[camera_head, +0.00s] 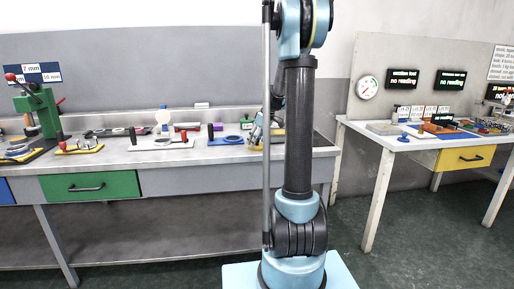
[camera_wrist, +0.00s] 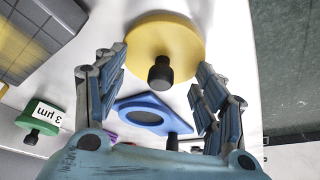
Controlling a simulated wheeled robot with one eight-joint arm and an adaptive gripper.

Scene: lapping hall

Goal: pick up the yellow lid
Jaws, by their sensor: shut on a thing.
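The yellow lid (camera_wrist: 188,35), a round disc with a black knob, is at the top middle of the wrist view. My gripper (camera_wrist: 160,62) has its blue-grey fingers on either side of the lid, their tips against its rim; it is shut on the lid. In the head view my gripper (camera_head: 256,132) is over the right end of the left bench, partly hidden behind my arm. I cannot tell from these views whether the lid touches the surface below.
In the wrist view a blue plate with a round opening (camera_wrist: 128,108) lies between my fingers, and a green disc labelled 3 µm (camera_wrist: 30,121) is at left. The left bench (camera_head: 215,157) holds several tools and a green press (camera_head: 45,110). A second table (camera_head: 400,142) stands right.

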